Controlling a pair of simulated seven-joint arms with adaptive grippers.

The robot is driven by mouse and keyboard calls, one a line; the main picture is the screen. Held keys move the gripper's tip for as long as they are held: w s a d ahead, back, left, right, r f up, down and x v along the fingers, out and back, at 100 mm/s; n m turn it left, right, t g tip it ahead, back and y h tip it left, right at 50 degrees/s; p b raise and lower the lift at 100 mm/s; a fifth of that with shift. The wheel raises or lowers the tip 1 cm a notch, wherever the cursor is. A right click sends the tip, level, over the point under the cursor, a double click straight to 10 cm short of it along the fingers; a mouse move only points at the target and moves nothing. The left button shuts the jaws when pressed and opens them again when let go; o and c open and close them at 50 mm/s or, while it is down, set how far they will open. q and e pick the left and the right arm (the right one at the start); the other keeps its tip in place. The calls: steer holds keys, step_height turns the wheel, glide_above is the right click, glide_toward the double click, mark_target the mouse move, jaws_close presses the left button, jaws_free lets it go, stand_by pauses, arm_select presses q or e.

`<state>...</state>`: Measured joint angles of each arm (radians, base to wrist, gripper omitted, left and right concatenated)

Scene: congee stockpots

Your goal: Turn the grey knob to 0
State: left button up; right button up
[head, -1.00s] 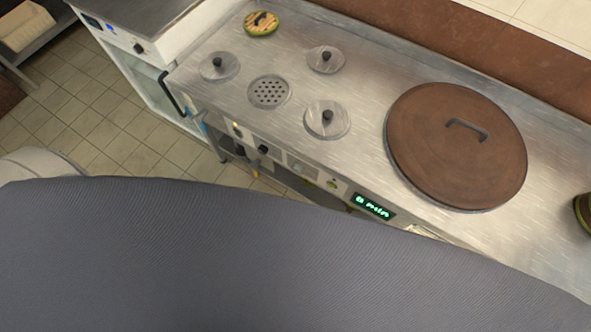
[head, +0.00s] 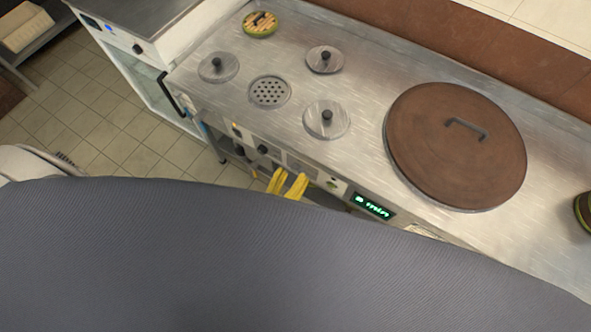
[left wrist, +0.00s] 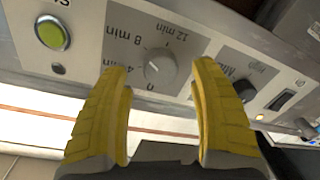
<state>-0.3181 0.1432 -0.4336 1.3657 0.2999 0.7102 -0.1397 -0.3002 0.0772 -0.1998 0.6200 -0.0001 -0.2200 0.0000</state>
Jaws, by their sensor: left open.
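The grey knob (left wrist: 160,68) is on the control panel in the left wrist view. Around it is an upside-down dial with marks for 0, 4 min, 8 min and 12 min; I cannot read clearly which mark it points to. My left gripper (left wrist: 159,72) is open, with its yellow fingers on either side of the knob and visible gaps between. In the head view the left gripper (head: 291,174) is at the counter's front panel, and I cannot make out the knob there. My right gripper is not in view.
A green button (left wrist: 52,33) and a black knob (left wrist: 245,90) flank the dial. A green-lit display (head: 373,206) is farther right on the panel. On the steel counter are a large brown lid (head: 455,160) and several small lids. My grey body hides the foreground.

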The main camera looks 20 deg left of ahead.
arm_select(q)
steer(key=shift+w+d, duration=0.2)
steer(key=shift+w, duration=0.95)
steer(key=shift+o, duration=0.2)
steer(key=c, duration=1.4)
